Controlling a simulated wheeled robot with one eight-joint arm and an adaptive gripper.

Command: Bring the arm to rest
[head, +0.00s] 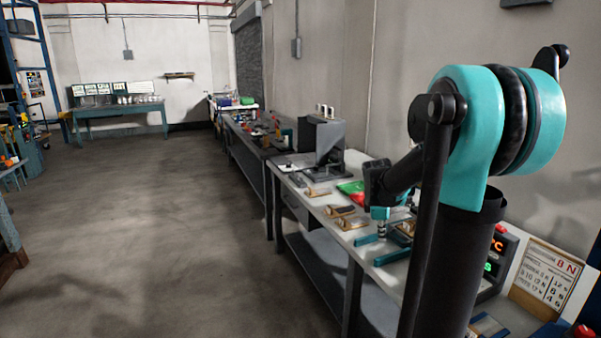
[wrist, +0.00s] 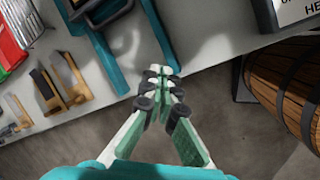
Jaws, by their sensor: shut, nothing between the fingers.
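My gripper (wrist: 163,88) is shut and empty in the wrist view, its two pale green fingers with dark pads meeting at the tips. It hangs above the front edge of the grey-white workbench (wrist: 215,45), beside a teal-framed item (wrist: 110,50). In the head view my arm is bent over the right-hand bench (head: 290,163); its fingers are not clearly seen there.
Wood-and-metal pieces (head: 345,217) and a green and red tray (head: 352,187) lie on the bench. A grey machine (head: 322,145) stands farther back. In the wrist view a wooden barrel (wrist: 285,95) stands beside the bench. The floor (head: 170,220) at left is clear.

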